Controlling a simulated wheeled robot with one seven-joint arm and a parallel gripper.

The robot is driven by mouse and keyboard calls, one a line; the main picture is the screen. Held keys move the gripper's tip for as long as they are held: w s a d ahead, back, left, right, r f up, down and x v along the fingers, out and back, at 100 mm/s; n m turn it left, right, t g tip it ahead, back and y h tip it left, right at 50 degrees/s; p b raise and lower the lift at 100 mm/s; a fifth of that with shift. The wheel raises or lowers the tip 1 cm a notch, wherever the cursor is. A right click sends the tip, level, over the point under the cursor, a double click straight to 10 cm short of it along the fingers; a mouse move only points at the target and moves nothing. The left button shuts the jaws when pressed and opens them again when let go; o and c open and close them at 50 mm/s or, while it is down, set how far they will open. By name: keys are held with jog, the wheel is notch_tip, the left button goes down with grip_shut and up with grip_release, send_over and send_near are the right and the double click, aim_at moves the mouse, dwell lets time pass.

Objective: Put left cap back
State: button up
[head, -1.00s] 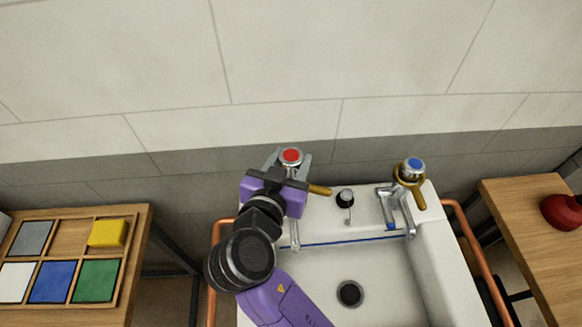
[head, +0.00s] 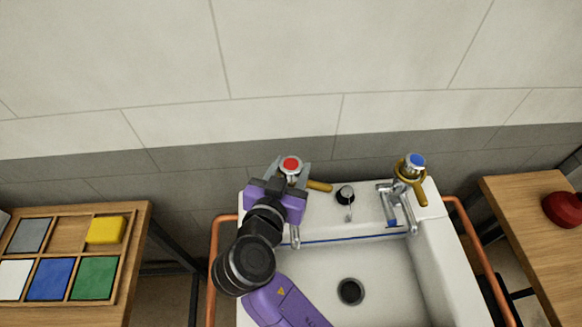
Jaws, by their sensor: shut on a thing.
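The left cap, red on top with a pale rim (head: 291,165), is between the fingers of my gripper (head: 290,171) at the back left of the sink. My gripper is shut on it. It is over the left tap, whose brass-coloured lever (head: 319,185) sticks out to the right and whose spout (head: 295,236) shows below. My gripper hides the tap body, so I cannot tell whether the cap touches it. The right tap (head: 409,190) has a blue cap (head: 417,160) on top and a brass-coloured lever.
The white sink (head: 385,290) has a drain and a black-topped plug knob (head: 345,194) between the taps. Copper rails (head: 465,225) flank it. A wooden tray (head: 75,214) of coloured blocks is left. A red plunger (head: 563,209) lies on the right table. The wall is close behind.

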jog(key=o, duration=1.4)
jog(key=shift+r+p, duration=0.85)
jog(key=shift+p, duration=0.15)
jog(key=b+v, duration=0.1)
jog(key=v, duration=0.5)
jog(key=b+v, duration=0.1)
jog(key=v, duration=0.4)
jog(key=shift+s+a+f+b, duration=0.1)
jog(key=shift+s+a+b, duration=0.1)
jog(key=shift+s+b, duration=0.2)
